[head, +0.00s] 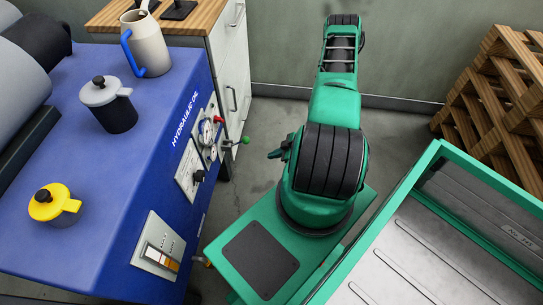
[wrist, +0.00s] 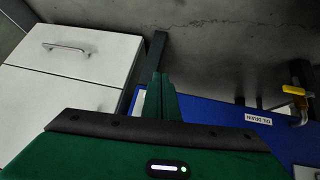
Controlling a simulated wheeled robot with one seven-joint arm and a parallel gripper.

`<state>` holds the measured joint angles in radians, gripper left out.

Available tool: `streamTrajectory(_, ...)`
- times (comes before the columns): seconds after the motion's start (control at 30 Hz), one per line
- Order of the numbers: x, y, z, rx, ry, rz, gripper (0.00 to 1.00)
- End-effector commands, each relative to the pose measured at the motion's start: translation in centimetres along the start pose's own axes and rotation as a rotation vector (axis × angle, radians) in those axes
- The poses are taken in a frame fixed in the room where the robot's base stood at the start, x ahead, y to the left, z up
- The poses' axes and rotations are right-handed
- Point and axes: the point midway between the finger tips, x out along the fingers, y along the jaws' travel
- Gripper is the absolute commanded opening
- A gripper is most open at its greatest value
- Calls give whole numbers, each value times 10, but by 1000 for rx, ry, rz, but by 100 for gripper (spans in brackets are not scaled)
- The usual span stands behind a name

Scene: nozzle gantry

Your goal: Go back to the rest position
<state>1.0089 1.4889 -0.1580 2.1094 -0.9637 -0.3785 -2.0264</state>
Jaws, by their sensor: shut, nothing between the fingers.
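My gripper (wrist: 160,82) shows in the wrist view. Its two green fingers are together, with nothing between them. Behind the fingers are a grey floor or wall surface and part of a blue unit. In the head view my green arm reaches up and away from its base, and the gripper itself is hidden there. No marker of a rest position shows.
A blue hydraulic oil unit (head: 140,185) at left carries a yellow cap (head: 55,206), a black-bodied filler with grey lid (head: 118,115) and a blue-handled jug (head: 152,50). A white drawer cabinet (wrist: 70,65) stands near the gripper. Wooden pallets (head: 490,100) stand right.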

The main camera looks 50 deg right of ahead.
Motion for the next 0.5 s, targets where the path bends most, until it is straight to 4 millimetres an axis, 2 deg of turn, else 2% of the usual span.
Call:
streamTrajectory(0.37,1,-1,-2,-2,1,-2,0)
streamTrajectory(0.5,-3,3,-8,-4,-2,-14,0)
